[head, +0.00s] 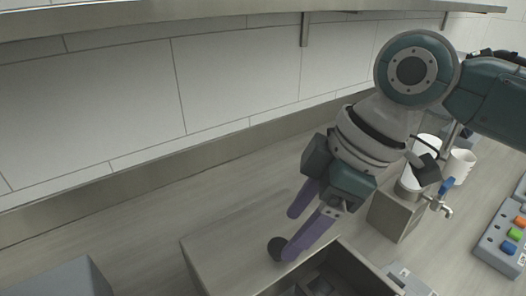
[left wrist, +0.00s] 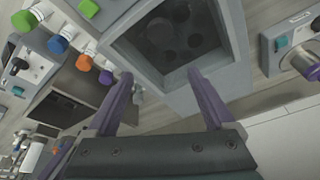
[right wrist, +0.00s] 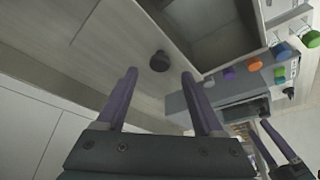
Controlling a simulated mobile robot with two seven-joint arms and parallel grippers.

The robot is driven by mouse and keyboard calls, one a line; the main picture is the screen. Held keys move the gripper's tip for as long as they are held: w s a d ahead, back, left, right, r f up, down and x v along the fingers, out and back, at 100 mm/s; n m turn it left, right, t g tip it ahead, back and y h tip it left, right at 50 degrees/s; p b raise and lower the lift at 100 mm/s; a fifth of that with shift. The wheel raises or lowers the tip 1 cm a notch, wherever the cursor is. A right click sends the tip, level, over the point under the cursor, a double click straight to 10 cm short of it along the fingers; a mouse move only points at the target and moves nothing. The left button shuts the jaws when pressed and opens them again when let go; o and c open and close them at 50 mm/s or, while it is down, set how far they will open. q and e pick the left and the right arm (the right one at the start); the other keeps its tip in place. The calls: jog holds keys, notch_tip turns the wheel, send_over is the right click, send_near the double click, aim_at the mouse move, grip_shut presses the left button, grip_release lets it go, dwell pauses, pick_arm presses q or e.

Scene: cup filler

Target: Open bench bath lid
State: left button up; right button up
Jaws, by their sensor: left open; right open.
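The bench bath (head: 345,264) is a grey metal box at the bottom of the head view, with part of its dark inside uncovered. A flat metallic lid panel (head: 222,244) lies to the left of this opening. A round black knob (head: 277,247) sits on the panel near the opening. My right gripper (head: 291,233) is open, with one purple finger right by the knob. In the right wrist view the knob (right wrist: 160,62) shows between the two fingertips, not gripped; contact cannot be told. My left gripper (left wrist: 160,75) is open and empty in its wrist view, and outside the head view.
A small metal box with a tap (head: 400,208) and a white cup (head: 459,165) stand to the right. A panel with coloured buttons (head: 503,240) is at the far right. A grey box (head: 58,280) is at lower left. A tiled wall (head: 100,90) runs behind.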

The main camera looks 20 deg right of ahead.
pick_arm(q)
jog(key=shift+d, duration=0.1)
pick_arm(e)
jog(key=v, duration=0.6)
jog(key=shift+r, duration=0.1)
pick_arm(q)
jog(key=shift+r, duration=0.1)
pick_arm(e)
jog(key=s+a+f+m, duration=0.3)
jog(key=s+a+f, duration=0.15)
jog(key=s, duration=0.25)
jog(key=s+d+f+m+t+h, duration=0.2)
jog(key=s+d+m+h, duration=0.2)
jog(key=s+d+m, duration=0.55)
pick_arm(q)
notch_tip(320, 180, up, 36)
jog(key=p, duration=3.6)
pick_arm(e)
notch_tip(320, 180, up, 36)
jog(key=a+n, duration=0.1)
jog(key=shift+s+r, duration=0.2)
jog(key=shift+s, duration=0.25)
jog(key=shift+n, duration=0.25)
